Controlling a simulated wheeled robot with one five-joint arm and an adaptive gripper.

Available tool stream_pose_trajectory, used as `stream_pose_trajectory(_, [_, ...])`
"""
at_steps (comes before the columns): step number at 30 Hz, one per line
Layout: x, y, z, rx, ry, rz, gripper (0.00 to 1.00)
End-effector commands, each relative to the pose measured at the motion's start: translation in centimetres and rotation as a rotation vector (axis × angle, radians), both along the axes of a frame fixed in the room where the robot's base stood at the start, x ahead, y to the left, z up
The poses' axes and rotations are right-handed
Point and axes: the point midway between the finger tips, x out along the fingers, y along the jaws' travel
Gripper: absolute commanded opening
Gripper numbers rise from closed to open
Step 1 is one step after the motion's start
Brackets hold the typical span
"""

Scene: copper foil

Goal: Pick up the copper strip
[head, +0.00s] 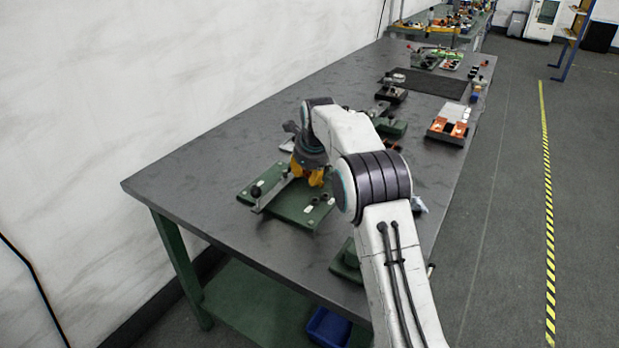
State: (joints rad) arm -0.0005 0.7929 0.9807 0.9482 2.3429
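My arm reaches out over the workbench, and my gripper (308,175) with its yellow fingers points down over a green plate (300,208). The fingers are low over the far side of the plate; I cannot tell whether they touch anything. The view is too small to show whether the fingers are open or shut. A silvery bar (272,192) lies along the plate's left part, running up toward the gripper. I cannot make out a copper strip; the gripper and arm hide part of the plate and the bench behind it.
The grey workbench (215,170) is bare on its left part. A tray with orange and white pieces (449,124) stands near the right edge. A dark mat (425,84) and several small fixtures lie farther back. A green block (346,262) sits by the front edge, beside my arm.

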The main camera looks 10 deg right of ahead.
Motion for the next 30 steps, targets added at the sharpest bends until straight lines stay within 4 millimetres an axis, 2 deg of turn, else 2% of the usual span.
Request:
stream_pose_trajectory(4, [0.41,0.01,-0.88,0.0,-0.001,0.0,0.23])
stream_pose_trajectory(12, [0.47,0.01,-1.03,0.0,-0.001,0.001,0.23])
stream_pose_trajectory(13, [0.47,0.01,-1.03,0.0,-0.001,0.001,0.27])
stream_pose_trajectory(22, [0.46,0.03,-1.0,0.0,-0.001,0.001,0.0])
stream_pose_trajectory(30, [0.46,0.03,-0.99,0.0,-0.001,0.001,0.0])
